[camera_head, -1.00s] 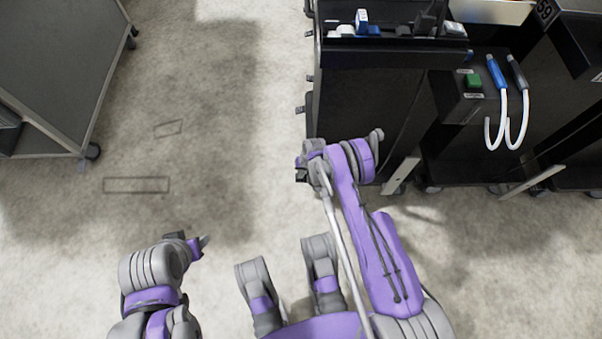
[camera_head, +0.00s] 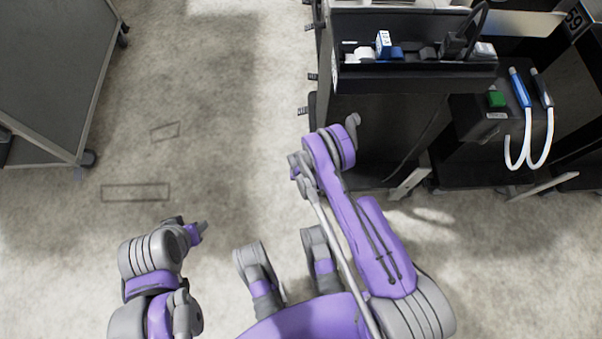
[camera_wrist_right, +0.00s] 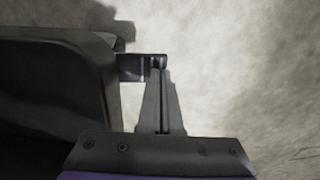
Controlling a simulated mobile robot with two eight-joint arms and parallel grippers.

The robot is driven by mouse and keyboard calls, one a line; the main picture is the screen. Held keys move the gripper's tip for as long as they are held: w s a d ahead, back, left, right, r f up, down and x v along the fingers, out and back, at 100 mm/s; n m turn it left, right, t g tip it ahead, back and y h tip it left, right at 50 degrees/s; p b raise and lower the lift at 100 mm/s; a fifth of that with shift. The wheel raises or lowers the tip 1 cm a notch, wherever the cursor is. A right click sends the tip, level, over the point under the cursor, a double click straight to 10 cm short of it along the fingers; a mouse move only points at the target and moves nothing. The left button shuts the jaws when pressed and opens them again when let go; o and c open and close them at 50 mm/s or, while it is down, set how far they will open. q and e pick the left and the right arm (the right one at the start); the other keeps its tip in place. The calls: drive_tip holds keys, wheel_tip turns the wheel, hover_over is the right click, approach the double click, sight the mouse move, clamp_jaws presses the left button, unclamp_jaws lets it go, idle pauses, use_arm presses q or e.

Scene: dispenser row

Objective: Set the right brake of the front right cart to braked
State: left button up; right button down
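The front right cart (camera_head: 365,120) is a dark upright cart at the upper middle of the head view. A pale bar (camera_head: 408,185) sticks out low at its front; I cannot tell if it is a brake. In the right wrist view, a short dark bracket-like piece (camera_wrist_right: 135,67) juts from the dark cart body (camera_wrist_right: 60,90). My right gripper (camera_wrist_right: 161,78) has its fingers together, with the tips at the end of that piece. In the head view the right gripper (camera_head: 295,168) is small beside the cart's lower left. My left gripper (camera_head: 200,232) is low at left, away from the cart.
Connectors and plugs lie in the cart's top tray (camera_head: 430,72). A grey cabinet (camera_head: 50,80) is at far left. The floor between is clear.

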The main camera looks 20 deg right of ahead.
use_arm(q)
drive_tip(key=shift+s, duration=0.15)
use_arm(e)
drive_tip(key=shift+s+f, duration=0.1)
drive_tip(key=shift+s, duration=0.05)
use_arm(q)
drive_tip(key=shift+r+p, duration=0.25)
drive_tip(key=shift+p, duration=0.15)
use_arm(e)
drive_tip(key=shift+r, duration=0.8)
drive_tip(key=shift+r, duration=0.1)
